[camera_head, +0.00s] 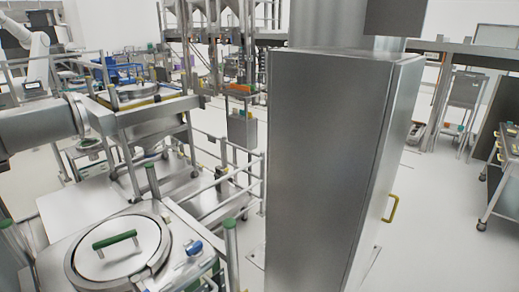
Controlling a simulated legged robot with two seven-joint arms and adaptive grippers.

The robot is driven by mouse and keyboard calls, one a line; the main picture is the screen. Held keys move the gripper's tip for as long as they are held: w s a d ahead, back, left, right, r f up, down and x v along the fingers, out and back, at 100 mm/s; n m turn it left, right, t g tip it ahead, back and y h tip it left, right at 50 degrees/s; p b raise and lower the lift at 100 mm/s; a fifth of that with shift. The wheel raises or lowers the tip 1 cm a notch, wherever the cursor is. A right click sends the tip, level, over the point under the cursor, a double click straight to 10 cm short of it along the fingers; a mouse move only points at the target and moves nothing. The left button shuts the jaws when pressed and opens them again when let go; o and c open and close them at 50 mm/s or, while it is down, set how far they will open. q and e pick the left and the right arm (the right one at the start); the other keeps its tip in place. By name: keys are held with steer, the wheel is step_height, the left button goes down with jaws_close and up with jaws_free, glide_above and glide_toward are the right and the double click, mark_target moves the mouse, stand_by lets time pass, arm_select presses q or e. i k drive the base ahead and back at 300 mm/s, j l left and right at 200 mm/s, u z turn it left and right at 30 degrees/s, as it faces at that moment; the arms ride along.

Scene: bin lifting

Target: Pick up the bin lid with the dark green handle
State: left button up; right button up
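A round metal bin lid (138,252) lies on top of a bin (203,222) at the lower left. A dark green handle (115,240) runs across the lid. A metal ring surrounds the lid's edge. The lid lies flat and looks seated in the ring. Neither of my grippers is in view, and nothing touches the lid or its handle.
Green-capped posts (229,237) stand around the bin, and a blue fitting (193,247) sits beside the ring. A tall steel cabinet (325,165) blocks the middle.

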mark_target(119, 248)
steer(key=u, duration=1.35)
